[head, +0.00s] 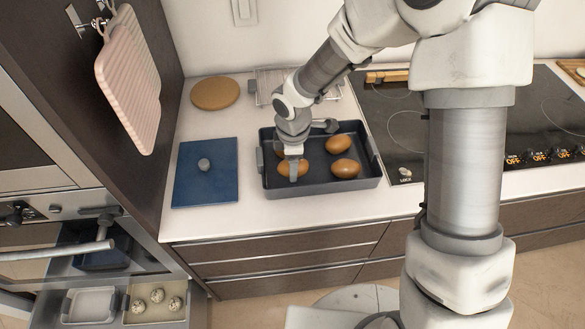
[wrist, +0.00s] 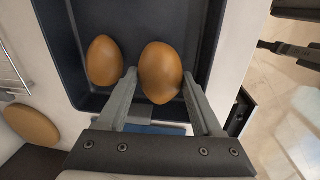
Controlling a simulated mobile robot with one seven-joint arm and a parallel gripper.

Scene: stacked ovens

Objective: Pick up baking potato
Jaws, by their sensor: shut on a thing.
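Several brown baking potatoes are in a dark rectangular tray (head: 318,187) on the counter. My gripper (head: 293,174) reaches down into the tray's left front part and is shut on one baking potato (head: 285,169). In the wrist view my gripper (wrist: 166,90) has a finger on each side of this potato (wrist: 160,70). I cannot tell whether it still touches the tray floor. A second potato (wrist: 104,60) lies just left of the fingers there. Two more potatoes, one at the front (head: 345,168) and one behind it (head: 344,144), lie to the right.
A blue board (head: 206,180) with a small grey knob-like item lies left of the tray. A round brown board (head: 215,93) and a wire rack (head: 268,78) are behind. The black cooktop (head: 395,120) is to the right. Open oven drawers (head: 120,285) stand at lower left.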

